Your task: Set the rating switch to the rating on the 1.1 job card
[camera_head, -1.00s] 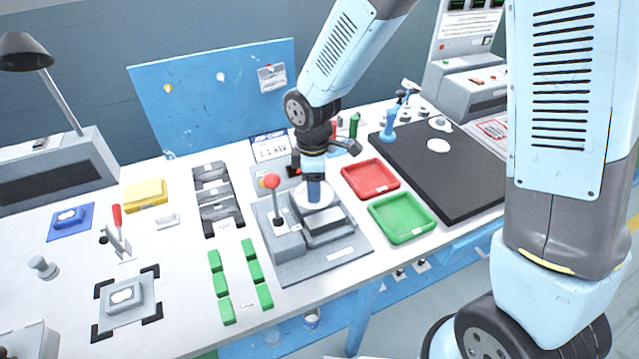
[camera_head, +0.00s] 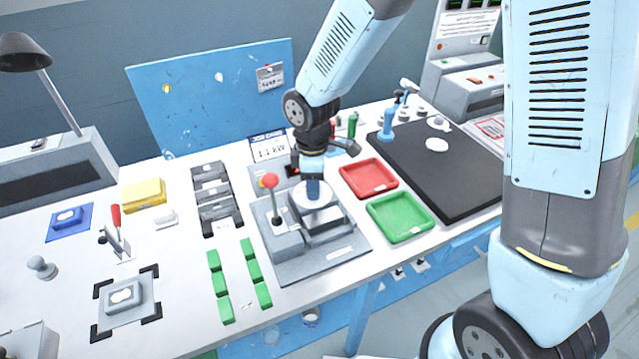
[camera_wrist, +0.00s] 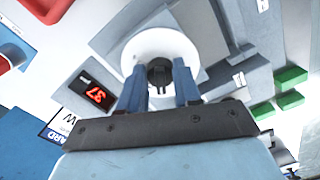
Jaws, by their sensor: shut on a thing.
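The job card (camera_head: 269,147) stands at the back of the bench and reads 1.1 kW. Part of it also shows in the wrist view (camera_wrist: 58,127). The rating switch is a black knob (camera_wrist: 159,72) on a round white dial (camera_wrist: 143,48). The dial also shows in the head view (camera_head: 299,200), on the grey fixture. My gripper (camera_wrist: 168,74) has its two blue fingers shut on the knob from either side; in the head view (camera_head: 313,196) it points down onto the dial. The dial's marks and the knob's pointer are not readable.
A small display (camera_wrist: 93,94) beside the dial shows red digits that look like 37. Red (camera_head: 368,178) and green (camera_head: 400,218) trays lie to the right, several green blocks (camera_head: 252,268) to the left.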

